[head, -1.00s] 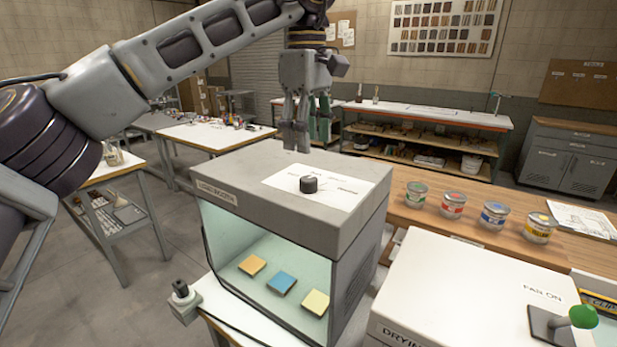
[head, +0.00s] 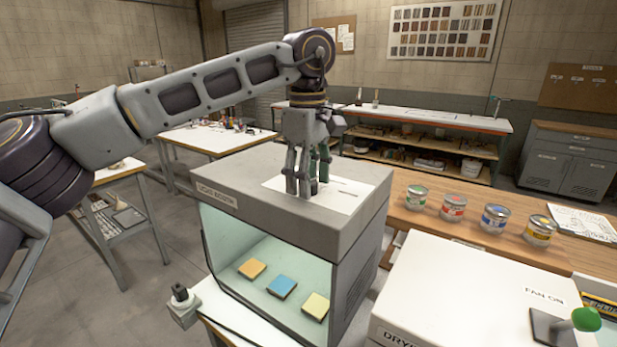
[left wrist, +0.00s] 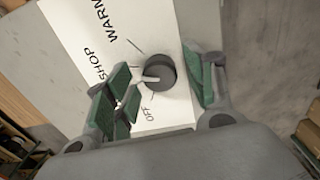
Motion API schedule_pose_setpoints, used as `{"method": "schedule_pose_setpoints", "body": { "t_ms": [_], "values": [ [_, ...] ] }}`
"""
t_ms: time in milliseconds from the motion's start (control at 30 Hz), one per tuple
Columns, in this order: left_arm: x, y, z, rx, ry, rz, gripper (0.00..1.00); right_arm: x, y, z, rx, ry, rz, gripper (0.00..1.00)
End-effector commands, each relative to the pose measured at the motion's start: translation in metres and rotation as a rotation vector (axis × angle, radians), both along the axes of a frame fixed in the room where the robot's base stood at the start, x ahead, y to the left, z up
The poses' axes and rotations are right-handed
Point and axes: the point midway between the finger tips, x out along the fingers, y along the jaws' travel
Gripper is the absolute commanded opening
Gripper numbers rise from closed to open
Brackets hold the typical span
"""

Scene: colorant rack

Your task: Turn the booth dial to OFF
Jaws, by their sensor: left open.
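The light booth (head: 290,215) stands in the middle of the head view, with a white label plate (head: 345,190) on its top. The left wrist view shows the dark round dial (left wrist: 159,72) on that plate (left wrist: 90,45). Its pale pointer (left wrist: 146,77) faces left, roughly toward SHOP and away from the OFF mark (left wrist: 150,113). WARM is also printed there. My left gripper (head: 304,188) points down over the plate and is open. In the left wrist view its green-padded fingers (left wrist: 163,84) stand either side of the dial. In the head view the gripper hides the dial.
Orange, blue and yellow sample tiles (head: 283,285) lie inside the booth. Several paint cans (head: 453,208) stand on the wooden bench at right. A white drying unit (head: 460,290) with a green knob (head: 586,319) is at front right.

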Motion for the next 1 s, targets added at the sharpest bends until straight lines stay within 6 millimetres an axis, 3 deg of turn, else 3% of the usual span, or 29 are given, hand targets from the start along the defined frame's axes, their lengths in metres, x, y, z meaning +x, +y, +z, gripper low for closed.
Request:
{"method": "schedule_pose_setpoints", "body": {
  "t_ms": [100,467,1000],
  "values": [
    [0.0,0.0,0.0,0.0,0.0,0.0,0.55,-0.002,0.0,0.0,0.001,0.002,0.0,0.4],
    [0.0,0.0,0.0,0.0,0.0,0.0,0.08,0.001,0.0,0.0,0.0,-0.001,0.0,0.4],
    [0.0,0.0,0.0,0.001,0.003,0.09,0.08,0.009,0.001,0.002,0.001,-0.01,0.0,0.4]
  ]
}}
